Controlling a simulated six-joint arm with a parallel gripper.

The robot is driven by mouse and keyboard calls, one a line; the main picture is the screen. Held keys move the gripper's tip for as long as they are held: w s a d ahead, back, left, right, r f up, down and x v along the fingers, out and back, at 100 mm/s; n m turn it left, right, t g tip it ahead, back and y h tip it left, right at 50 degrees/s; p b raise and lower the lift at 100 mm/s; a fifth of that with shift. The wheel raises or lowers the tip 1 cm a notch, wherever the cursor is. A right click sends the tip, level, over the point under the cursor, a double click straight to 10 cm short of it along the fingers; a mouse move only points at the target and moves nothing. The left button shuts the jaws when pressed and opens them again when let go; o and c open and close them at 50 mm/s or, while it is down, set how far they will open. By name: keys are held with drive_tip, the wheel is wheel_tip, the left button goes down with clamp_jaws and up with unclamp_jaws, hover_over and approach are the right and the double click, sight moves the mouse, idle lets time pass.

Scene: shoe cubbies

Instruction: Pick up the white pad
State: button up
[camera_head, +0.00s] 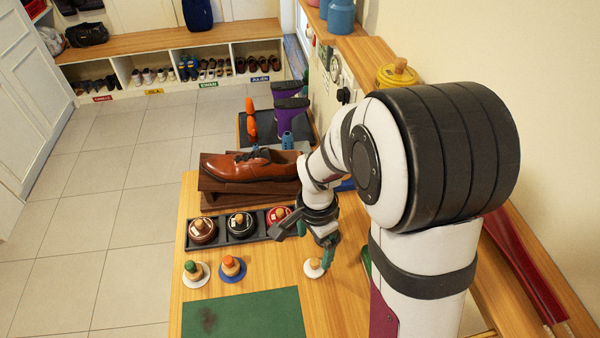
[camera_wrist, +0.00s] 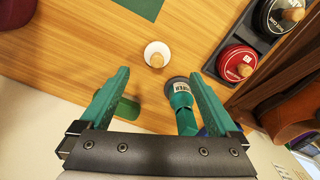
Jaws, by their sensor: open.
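A round white pad (camera_head: 313,268) with a plain wooden knob sits on the wooden bench top, right of the green mat. It also shows in the wrist view (camera_wrist: 149,51), just beyond my fingertips and roughly centred between them. In the head view my gripper (camera_head: 328,252) hangs close to the plain-knobbed pad; the arm partly hides the fingers there.
A teal labelled bottle (camera_wrist: 184,122) stands near the right finger. A dark tray (camera_head: 222,241) holds tins behind; a brown shoe (camera_head: 238,167) rests on a wooden stand.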

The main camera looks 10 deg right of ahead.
sight(315, 261)
drive_tip(key=f, duration=0.9)
drive_tip(key=shift+s+d, duration=0.2)
drive_tip(key=shift+r, duration=0.1)
drive_tip(key=c, duration=1.4)
wheel_tip(315, 261, up, 10)
drive_tip(key=shift+r, duration=0.1)
drive_tip(key=shift+c, duration=0.2)
